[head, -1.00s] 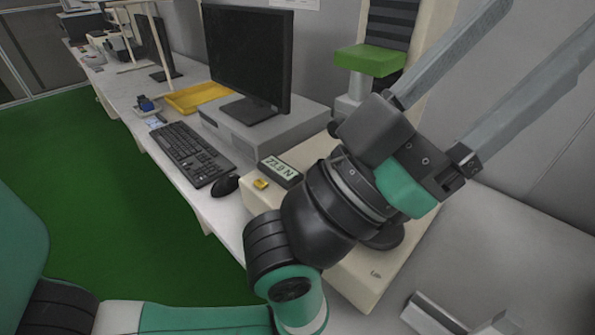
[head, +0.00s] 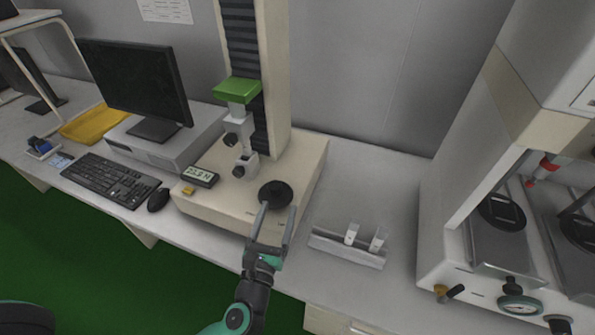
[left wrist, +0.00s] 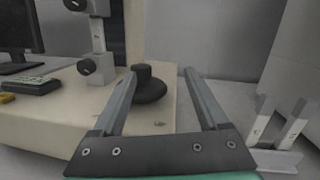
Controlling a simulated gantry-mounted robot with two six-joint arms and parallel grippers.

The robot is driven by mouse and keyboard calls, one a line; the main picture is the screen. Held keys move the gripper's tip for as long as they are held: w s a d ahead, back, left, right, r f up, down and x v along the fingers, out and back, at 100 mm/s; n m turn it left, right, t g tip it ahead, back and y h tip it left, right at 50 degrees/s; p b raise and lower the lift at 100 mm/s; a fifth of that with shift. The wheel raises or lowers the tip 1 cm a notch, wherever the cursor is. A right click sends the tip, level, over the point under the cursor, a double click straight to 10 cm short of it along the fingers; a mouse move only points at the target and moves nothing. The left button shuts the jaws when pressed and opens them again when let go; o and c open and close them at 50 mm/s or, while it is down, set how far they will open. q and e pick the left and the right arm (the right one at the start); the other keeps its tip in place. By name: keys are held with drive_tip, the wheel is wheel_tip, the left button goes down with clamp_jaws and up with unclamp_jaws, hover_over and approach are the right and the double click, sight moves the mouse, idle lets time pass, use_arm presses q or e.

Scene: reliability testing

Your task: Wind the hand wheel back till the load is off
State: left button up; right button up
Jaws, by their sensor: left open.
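The black hand wheel (head: 274,191), with a round knob on top, sits on the front right of the cream test stand (head: 303,172). My left gripper (head: 280,206) is open and empty, with its fingertips at the near edge of the wheel. In the left wrist view, the wheel (left wrist: 150,91) shows between the fingers (left wrist: 160,71), closer to the left one; I cannot tell if they touch. A small display (head: 200,176) stands on the stand's left; its digits are hard to read now. Grips (head: 245,163) stand below a green block (head: 237,90). My right gripper is out of view.
A white holder with two upright pieces (head: 345,247) lies right of the stand. A monitor (head: 135,85), keyboard (head: 110,181) and mouse (head: 158,200) are to the left. A white machine (head: 450,215) stands at the right. The bench between holder and machine is clear.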

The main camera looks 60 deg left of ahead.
sight(273, 192)
use_arm(q)
drive_tip(key=s+f+m+h+p, duration=0.1)
drive_tip(key=s+m+p, duration=0.1)
drive_tip(key=s, duration=0.3)
drive_tip(key=shift+g, duration=0.3)
drive_tip(key=x, duration=1.2)
drive_tip(key=shift+w+a+f, duration=0.1)
drive_tip(key=shift+w+f, duration=0.15)
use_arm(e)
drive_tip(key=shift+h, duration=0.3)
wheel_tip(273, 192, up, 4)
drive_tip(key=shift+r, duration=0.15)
use_arm(q)
clamp_jaws()
